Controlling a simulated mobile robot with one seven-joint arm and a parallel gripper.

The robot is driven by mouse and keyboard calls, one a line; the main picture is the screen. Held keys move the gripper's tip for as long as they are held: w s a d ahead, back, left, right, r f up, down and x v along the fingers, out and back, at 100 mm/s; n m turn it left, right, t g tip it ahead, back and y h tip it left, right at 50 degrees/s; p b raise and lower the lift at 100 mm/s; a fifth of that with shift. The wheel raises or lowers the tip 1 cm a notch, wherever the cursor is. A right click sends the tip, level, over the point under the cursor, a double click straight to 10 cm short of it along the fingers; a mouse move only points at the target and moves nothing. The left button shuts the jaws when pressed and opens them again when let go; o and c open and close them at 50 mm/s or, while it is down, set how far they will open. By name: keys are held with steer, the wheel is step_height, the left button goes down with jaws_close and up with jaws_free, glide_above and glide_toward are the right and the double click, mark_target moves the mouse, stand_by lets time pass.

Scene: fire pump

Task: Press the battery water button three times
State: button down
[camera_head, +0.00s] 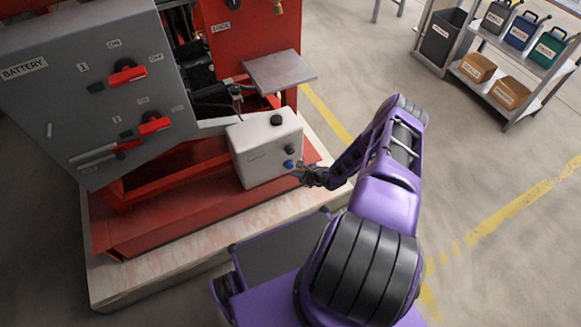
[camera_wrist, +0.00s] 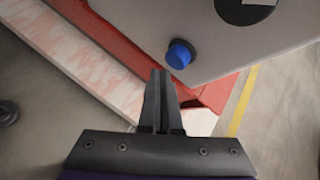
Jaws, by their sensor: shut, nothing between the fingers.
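The battery water box (camera_head: 262,150) is a white box with a black cap on top, standing at the front of the red pump frame. A blue button (camera_head: 288,164) sits low on its right side, below a dark round knob (camera_head: 290,150). In the wrist view the blue button (camera_wrist: 179,54) sticks out from the pale box face, just beyond and slightly right of the fingertips. My gripper (camera_head: 299,173) is shut and empty, close to the button. In the wrist view the fingertips (camera_wrist: 161,73) look near the button; I cannot tell whether they touch it.
A grey BATTERY panel (camera_head: 60,90) with red switch handles (camera_head: 127,74) stands at left. The red base (camera_head: 150,220) rests on a pale plinth (camera_head: 130,285). A shelf (camera_head: 520,105) with cans and boxes is at the upper right. The floor at right is clear.

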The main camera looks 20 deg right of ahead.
steer(key=shift+s+p, duration=1.35)
steer(key=shift+s, duration=1.15)
steer(key=shift+d, duration=0.1)
stand_by(0.6)
